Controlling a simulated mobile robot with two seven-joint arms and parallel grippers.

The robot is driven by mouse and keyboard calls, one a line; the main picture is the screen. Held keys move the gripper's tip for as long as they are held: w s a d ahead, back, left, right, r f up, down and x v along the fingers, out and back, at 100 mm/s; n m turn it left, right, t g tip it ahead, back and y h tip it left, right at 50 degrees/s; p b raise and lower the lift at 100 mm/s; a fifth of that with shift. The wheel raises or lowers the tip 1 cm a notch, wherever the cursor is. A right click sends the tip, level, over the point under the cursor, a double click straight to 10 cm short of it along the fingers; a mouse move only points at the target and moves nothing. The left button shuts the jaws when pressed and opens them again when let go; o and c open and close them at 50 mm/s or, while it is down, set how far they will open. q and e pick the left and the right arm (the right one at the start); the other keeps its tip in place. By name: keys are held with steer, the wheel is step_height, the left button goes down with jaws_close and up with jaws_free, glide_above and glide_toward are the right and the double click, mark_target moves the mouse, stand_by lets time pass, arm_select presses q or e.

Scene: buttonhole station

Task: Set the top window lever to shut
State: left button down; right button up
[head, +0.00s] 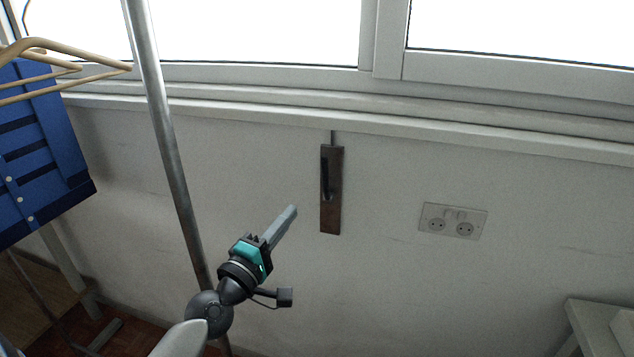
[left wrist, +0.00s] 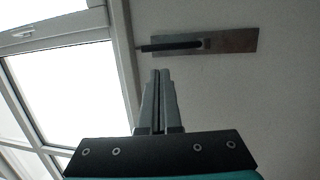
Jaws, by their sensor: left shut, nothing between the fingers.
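The window lever is a narrow brown plate (head: 331,218) on the wall below the window, with a dark handle (head: 326,182) along its upper part. A thin rod (head: 332,138) runs up from it to the sill. In the left wrist view the plate (left wrist: 235,40) lies sideways, and the handle (left wrist: 170,46) points left toward the window. My left gripper (head: 292,211) is shut and empty, to the left of the plate's lower part in the head view and apart from it. Its closed fingers (left wrist: 160,74) show below the handle in the left wrist view. My right gripper is not in view.
A metal pole (head: 170,140) stands left of my left gripper. Wooden hangers (head: 70,50) and a blue hanging item (head: 40,150) are at the left. A wall socket (head: 453,222) is right of the lever. A pale surface (head: 590,315) is at the lower right.

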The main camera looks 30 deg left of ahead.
arm_select(q)
glide_toward(323, 170)
steer(key=w, duration=0.5)
steer(key=shift+w+r+p, duration=0.1)
steer(key=shift+w+p, duration=0.05)
steer(key=shift+p, duration=0.25)
steer(key=shift+w+r, duration=0.1)
steer(key=shift+w, duration=0.65)
steer(key=shift+w+a+r+g+p, duration=0.2)
steer(key=shift+w+r+g+p, duration=0.6)
steer(key=shift+p, duration=3)
steer(key=shift+s+f, duration=0.1)
steer(key=shift+f, duration=0.05)
